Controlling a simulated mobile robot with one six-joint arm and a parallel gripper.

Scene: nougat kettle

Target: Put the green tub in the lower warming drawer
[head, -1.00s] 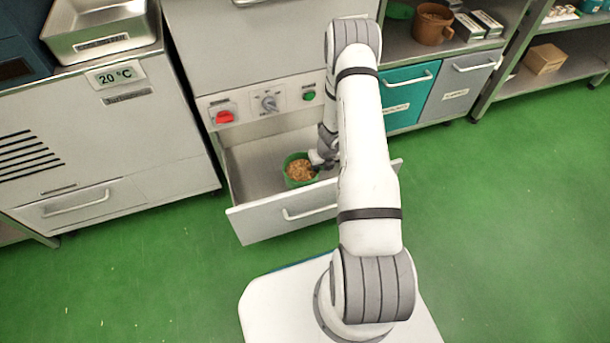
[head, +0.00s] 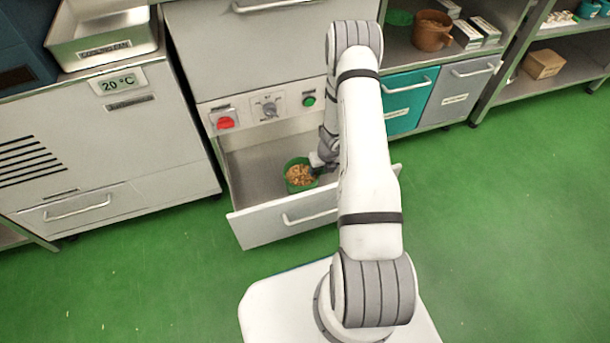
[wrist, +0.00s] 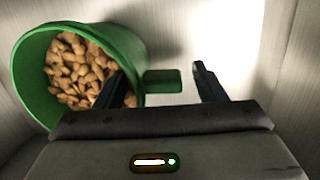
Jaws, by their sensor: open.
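The green tub (head: 299,175), filled with brown nuts, stands inside the open lower warming drawer (head: 282,222), near its front. In the wrist view the tub (wrist: 126,48) is at the left, with a green tab-like handle (wrist: 163,81) sticking out to the right. My gripper (wrist: 160,80) is open, one finger on each side of the handle and apart from the right end of it. The left finger overlaps the tub's rim in the picture; I cannot tell whether it touches. In the head view my gripper (head: 318,162) is beside the tub's right side, partly hidden by my arm.
Above the drawer is a panel with a red switch (head: 225,122), a dial and a green button. A cabinet with a 20 °C display (head: 117,79) stands at the left. Shelves with a brown jug (head: 432,32) stand at the right. The green floor in front is clear.

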